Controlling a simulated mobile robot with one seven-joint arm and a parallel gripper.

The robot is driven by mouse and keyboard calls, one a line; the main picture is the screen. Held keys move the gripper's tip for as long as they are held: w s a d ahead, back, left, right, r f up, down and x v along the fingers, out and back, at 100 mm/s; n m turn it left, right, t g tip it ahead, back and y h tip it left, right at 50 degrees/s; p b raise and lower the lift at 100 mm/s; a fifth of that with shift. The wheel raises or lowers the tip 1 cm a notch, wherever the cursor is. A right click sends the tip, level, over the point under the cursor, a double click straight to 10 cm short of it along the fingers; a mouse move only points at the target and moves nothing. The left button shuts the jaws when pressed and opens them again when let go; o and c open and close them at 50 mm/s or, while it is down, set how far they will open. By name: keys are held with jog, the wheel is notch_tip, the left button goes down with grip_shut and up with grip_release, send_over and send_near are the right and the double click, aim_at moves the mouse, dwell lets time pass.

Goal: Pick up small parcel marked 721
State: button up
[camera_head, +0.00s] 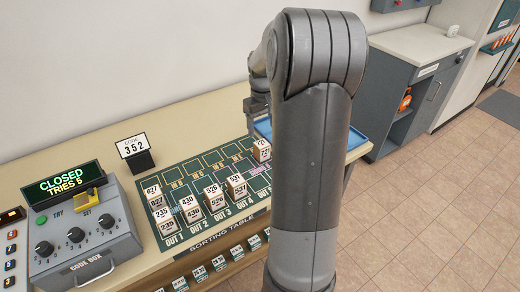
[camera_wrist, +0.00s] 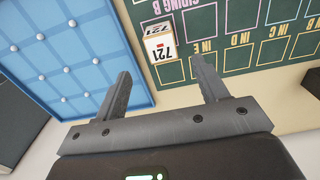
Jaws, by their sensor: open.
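The small parcel marked 721 (camera_head: 262,150) is a brown box with a white numbered label, standing at the right part of the green sorting mat (camera_head: 200,172), partly hidden by my arm. In the wrist view the parcel (camera_wrist: 160,43) appears just beyond my gripper (camera_wrist: 161,67). The two fingers are wide apart with nothing between them. The parcel lies ahead of the gap, roughly centred between the fingertips. No contact shows. In the head view my arm hides most of the gripper.
Several other numbered parcels (camera_head: 215,197) stand in rows on the mat to the left. A blue tray (camera_wrist: 65,55) with pale studs lies beside the mat. A grey cabinet (camera_head: 405,80) stands at back right.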

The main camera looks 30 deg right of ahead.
aim_at(262, 144)
notch_tip(262, 144, down, 11)
jog(key=shift+a+r, duration=0.1)
dwell(0.5)
jog(key=shift+c, duration=0.5)
jog(key=c, duration=1)
jog(key=shift+r, duration=0.1)
